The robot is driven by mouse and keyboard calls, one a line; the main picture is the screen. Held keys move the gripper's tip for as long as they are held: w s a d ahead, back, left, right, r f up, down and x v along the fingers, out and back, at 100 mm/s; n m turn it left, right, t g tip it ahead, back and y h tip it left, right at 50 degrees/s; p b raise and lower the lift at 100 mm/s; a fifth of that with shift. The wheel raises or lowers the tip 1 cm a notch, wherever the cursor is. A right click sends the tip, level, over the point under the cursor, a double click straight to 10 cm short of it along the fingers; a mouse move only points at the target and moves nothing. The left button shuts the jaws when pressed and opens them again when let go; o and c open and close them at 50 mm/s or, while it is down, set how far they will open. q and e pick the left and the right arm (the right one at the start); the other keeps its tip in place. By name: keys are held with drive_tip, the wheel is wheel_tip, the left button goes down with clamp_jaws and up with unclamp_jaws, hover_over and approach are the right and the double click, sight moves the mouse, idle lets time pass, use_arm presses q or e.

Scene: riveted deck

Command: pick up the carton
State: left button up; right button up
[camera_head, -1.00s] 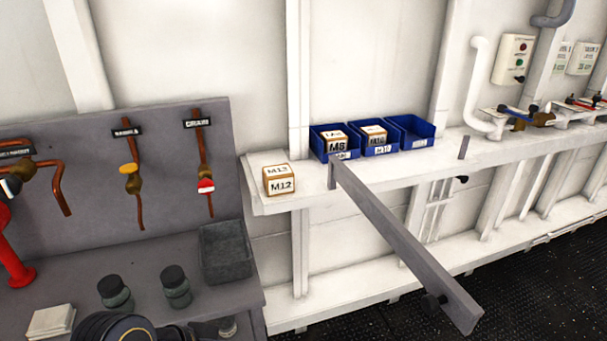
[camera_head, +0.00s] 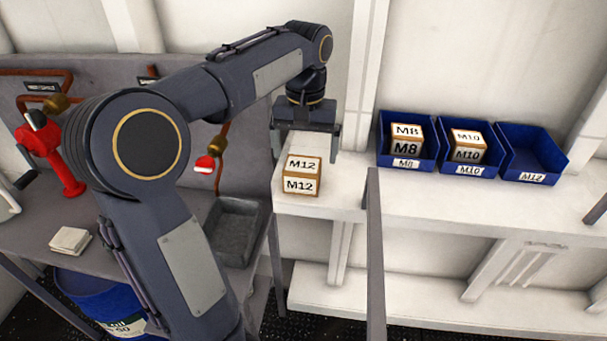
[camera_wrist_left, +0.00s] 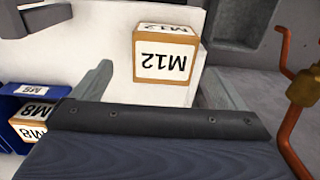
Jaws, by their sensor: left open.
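The carton (camera_head: 301,177) is a small brown box with white M12 labels. It stands upright on the left end of the white shelf, and it also shows in the left wrist view (camera_wrist_left: 165,55). My left gripper (camera_head: 306,150) is open and empty, behind and above the carton in the head view. In the left wrist view its two fingers (camera_wrist_left: 152,85) lie apart to either side of the carton's near edge, without visible contact. My right gripper is not in view.
Blue bins stand to the right on the shelf: one holds the M8 carton (camera_head: 406,139), one the M10 carton (camera_head: 466,147), and the M12 bin (camera_head: 533,152) is empty. A grey upright bar (camera_head: 375,250) rises before the shelf. A grey tray (camera_head: 231,232) sits at left.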

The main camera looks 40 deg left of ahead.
sight(302, 165)
use_arm(q)
drive_tip(key=f, duration=0.6)
drive_tip(key=shift+s+a, duration=0.15)
drive_tip(key=shift+s, duration=0.1)
drive_tip(key=c, duration=1.2)
drive_tip(key=shift+c, duration=0.2)
